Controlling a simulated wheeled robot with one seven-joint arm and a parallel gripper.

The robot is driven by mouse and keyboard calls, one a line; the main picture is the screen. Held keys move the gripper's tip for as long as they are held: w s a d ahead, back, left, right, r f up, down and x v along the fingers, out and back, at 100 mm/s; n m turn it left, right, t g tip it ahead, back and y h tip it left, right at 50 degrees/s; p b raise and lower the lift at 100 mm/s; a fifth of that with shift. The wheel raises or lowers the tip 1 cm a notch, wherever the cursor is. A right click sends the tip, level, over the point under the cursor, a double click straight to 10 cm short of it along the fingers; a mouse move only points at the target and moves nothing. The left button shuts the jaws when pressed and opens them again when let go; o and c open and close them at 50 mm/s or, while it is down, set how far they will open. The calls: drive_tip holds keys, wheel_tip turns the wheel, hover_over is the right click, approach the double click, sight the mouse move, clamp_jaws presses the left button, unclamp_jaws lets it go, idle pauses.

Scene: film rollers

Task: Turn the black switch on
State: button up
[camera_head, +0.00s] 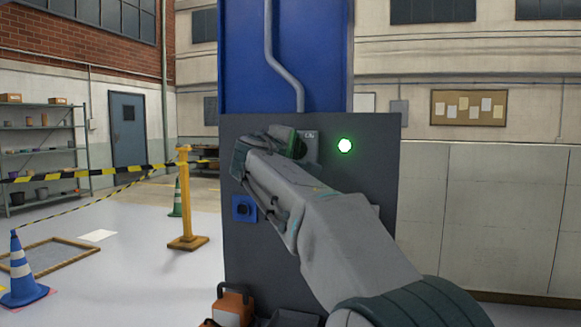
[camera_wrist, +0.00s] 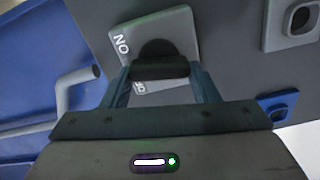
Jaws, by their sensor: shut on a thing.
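The black switch (camera_wrist: 157,48) sits on a light grey plate (camera_wrist: 180,24) in the wrist view. One printed label on the plate reads "ON"; a second label below it is partly hidden. My gripper (camera_wrist: 160,69) is shut on the switch's dark handle, one finger on each side. In the head view my gripper (camera_head: 299,146) is at the plate (camera_head: 311,144) on the dark grey panel (camera_head: 375,165), and my arm hides the switch itself. The exact angle of the handle is hard to tell.
A round lamp (camera_head: 345,145) glows green right of the plate. A blue-framed socket (camera_head: 243,208) lies lower left on the panel. An orange box (camera_head: 233,305) stands at its foot. A yellow post (camera_head: 186,205) with striped tape stands left.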

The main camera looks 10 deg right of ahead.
drive_tip(key=shift+d+r+m+b, duration=0.1)
drive_tip(key=shift+m+b, duration=1)
drive_tip(key=shift+m, duration=0.6)
drive_tip(key=shift+d+m+b, duration=0.1)
drive_tip(key=shift+m+b, duration=1)
drive_tip(key=shift+m, duration=0.6)
drive_tip(key=shift+a, duration=0.1)
drive_tip(key=o, duration=1)
drive_tip(key=shift+s, duration=0.15)
drive_tip(key=b+v, duration=0.2)
drive_tip(key=v, duration=1.1)
drive_tip(key=shift+s+a, duration=0.25)
drive_tip(key=shift+r, duration=0.1)
